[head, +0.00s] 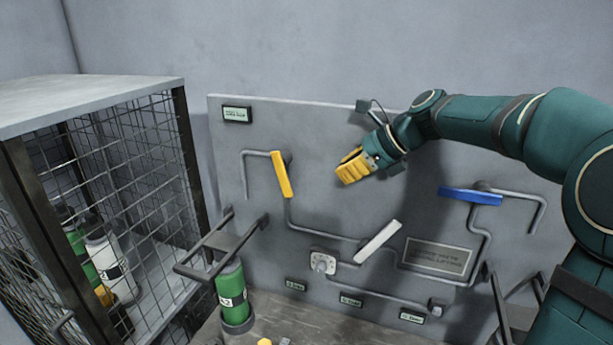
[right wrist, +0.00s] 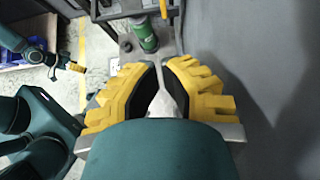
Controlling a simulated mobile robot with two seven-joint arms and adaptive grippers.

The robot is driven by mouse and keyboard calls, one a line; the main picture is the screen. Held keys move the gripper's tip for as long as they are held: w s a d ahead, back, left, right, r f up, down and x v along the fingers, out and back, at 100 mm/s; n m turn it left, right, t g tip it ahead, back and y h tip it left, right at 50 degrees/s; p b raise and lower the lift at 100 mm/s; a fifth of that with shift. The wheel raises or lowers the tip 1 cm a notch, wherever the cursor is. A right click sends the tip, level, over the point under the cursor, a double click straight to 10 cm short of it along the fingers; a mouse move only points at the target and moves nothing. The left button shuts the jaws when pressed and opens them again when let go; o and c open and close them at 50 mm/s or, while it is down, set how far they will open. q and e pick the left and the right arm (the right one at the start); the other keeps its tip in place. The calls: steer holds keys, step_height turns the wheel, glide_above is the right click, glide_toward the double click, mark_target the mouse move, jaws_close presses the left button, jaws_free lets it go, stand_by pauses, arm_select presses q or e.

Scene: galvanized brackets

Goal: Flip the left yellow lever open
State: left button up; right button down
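The yellow lever (head: 282,174) hangs steeply, slightly tilted, on the left pipe of the grey panel (head: 330,130) in the head view. My right gripper (head: 350,168) is to the right of this lever, in front of the panel and apart from it. In the right wrist view its yellow fingers (right wrist: 162,88) have a narrow gap between their dark pads, and I see nothing held. What looks like my left gripper (right wrist: 76,66) is small at the left of that view; its finger state is unclear.
A white lever (head: 378,242) tilts on the lower pipe and a blue lever (head: 470,196) lies nearly level at right. A mesh cage (head: 150,150) stands at left. A green cylinder (head: 232,292) stands below a dark bracket (head: 222,245).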

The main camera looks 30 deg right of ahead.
steer(key=r, duration=0.1)
steer(key=b, duration=0.1)
glide_toward(291, 190)
steer(key=x, duration=0.7)
steer(key=shift+s+a+f, duration=0.1)
steer(key=shift+a+f, duration=0.1)
steer(key=shift+a, duration=0.15)
steer(key=p+x, duration=0.2)
steer(key=p, duration=0.1)
steer(key=shift+p, duration=0.35)
steer(key=shift+r, duration=0.1)
